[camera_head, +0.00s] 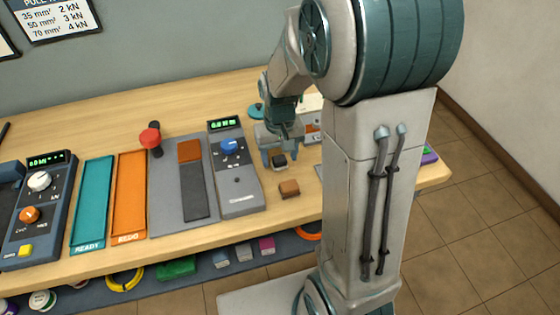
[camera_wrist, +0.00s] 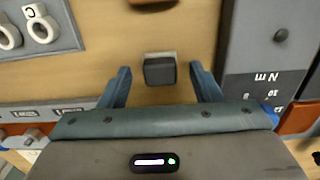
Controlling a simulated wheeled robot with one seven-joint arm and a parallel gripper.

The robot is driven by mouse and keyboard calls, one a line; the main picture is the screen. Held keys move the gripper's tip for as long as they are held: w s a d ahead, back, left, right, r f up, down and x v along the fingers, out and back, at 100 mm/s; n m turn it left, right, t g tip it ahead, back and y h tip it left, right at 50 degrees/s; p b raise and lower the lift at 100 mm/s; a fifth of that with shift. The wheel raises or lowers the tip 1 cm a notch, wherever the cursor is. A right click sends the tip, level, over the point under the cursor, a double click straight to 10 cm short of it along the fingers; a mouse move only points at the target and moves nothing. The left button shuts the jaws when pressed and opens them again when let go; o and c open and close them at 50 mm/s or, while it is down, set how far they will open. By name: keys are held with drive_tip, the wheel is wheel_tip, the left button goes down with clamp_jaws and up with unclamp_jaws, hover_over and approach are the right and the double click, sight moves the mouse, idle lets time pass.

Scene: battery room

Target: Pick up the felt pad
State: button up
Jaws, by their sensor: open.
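A small dark grey block with a pale edge, which looks like the felt pad (camera_wrist: 160,71), lies on the wooden bench. In the wrist view it sits between the two fingers of my gripper (camera_wrist: 160,74), with bare wood showing on both sides of it. My gripper is open and empty. In the head view my gripper (camera_head: 281,157) points down over the same dark block (camera_head: 279,160), its fingers on either side. I cannot tell from these views how far the fingertips are above the bench.
A small brown block (camera_head: 289,188) lies nearer the bench's front edge. A grey instrument with a blue knob (camera_head: 229,147) stands close on the left. A grey plate with white rings (camera_wrist: 42,30) lies on the other side. A red-knobbed lever (camera_head: 150,138) and orange tray (camera_head: 129,196) are farther left.

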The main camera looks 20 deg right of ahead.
sight(279, 158)
drive_tip(key=shift+c, duration=0.4)
drive_tip(key=c, duration=1)
drive_tip(key=shift+r, duration=0.1)
drive_tip(key=shift+r, duration=0.6)
wheel_tip(279, 158, up, 3)
drive_tip(key=shift+w+f, duration=0.1)
drive_tip(key=s+r, duration=0.2)
drive_tip(key=s, duration=0.2)
drive_tip(key=s+r, duration=0.2)
drive_tip(key=s, duration=0.2)
drive_tip(key=s+r, duration=0.3)
drive_tip(key=s, duration=0.1)
drive_tip(key=shift+w, duration=0.1)
